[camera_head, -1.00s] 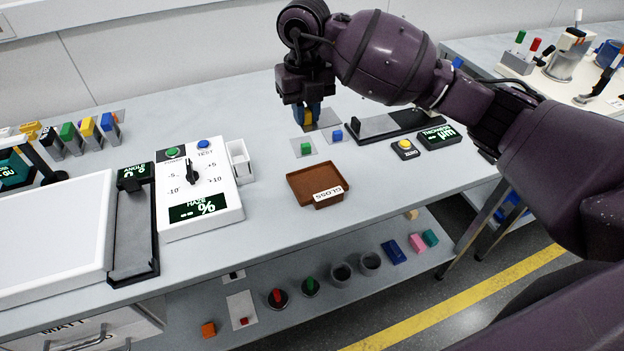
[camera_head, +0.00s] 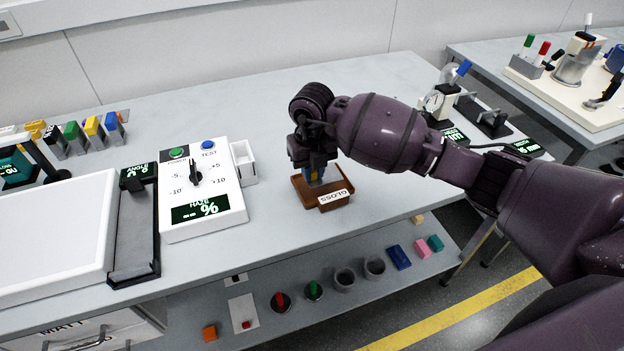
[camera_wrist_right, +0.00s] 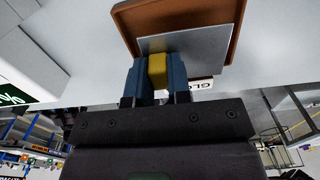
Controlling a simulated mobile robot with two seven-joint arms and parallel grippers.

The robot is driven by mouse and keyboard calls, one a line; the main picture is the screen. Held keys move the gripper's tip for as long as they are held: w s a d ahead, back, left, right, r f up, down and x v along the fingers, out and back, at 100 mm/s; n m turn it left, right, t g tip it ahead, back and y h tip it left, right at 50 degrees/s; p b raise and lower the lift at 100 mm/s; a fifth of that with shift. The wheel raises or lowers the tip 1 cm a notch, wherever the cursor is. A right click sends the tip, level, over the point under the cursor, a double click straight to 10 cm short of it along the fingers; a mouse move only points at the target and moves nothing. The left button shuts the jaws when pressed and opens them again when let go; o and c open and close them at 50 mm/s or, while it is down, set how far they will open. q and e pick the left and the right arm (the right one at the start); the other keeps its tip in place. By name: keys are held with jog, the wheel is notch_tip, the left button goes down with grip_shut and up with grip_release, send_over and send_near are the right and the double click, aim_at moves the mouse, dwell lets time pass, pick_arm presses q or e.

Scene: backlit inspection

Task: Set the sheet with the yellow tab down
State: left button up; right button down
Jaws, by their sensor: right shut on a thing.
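My right gripper (camera_head: 314,180) is shut on the yellow tab (camera_wrist_right: 158,70) of a thin grey sheet (camera_wrist_right: 205,48). It is over the brown tray labelled GLOSS (camera_head: 299,196), fingers pointing down. In the right wrist view the sheet lies across the inside of the tray (camera_wrist_right: 185,16) and overlaps its near rim by the label. I cannot tell whether the sheet touches the tray floor. In the head view the gripper mostly hides the sheet. My left gripper is out of view.
A white haze meter (camera_head: 225,205) stands left of the tray, with a black angle fixture (camera_head: 135,240) beyond it. Several coloured tab holders (camera_head: 92,128) stand at the back left. A dial gauge (camera_head: 436,102) stands behind my arm. Bench to the tray's right is clear.

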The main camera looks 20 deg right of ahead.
jog(key=shift+f, duration=1.7)
jog(key=shift+f, duration=0.15)
jog(key=c, duration=1.1)
grip_release()
jog(key=shift+o, duration=0.2)
notch_tip(320, 180, up, 12)
jog(key=shift+r+p, duration=0.15)
jog(key=shift+p, duration=0.25)
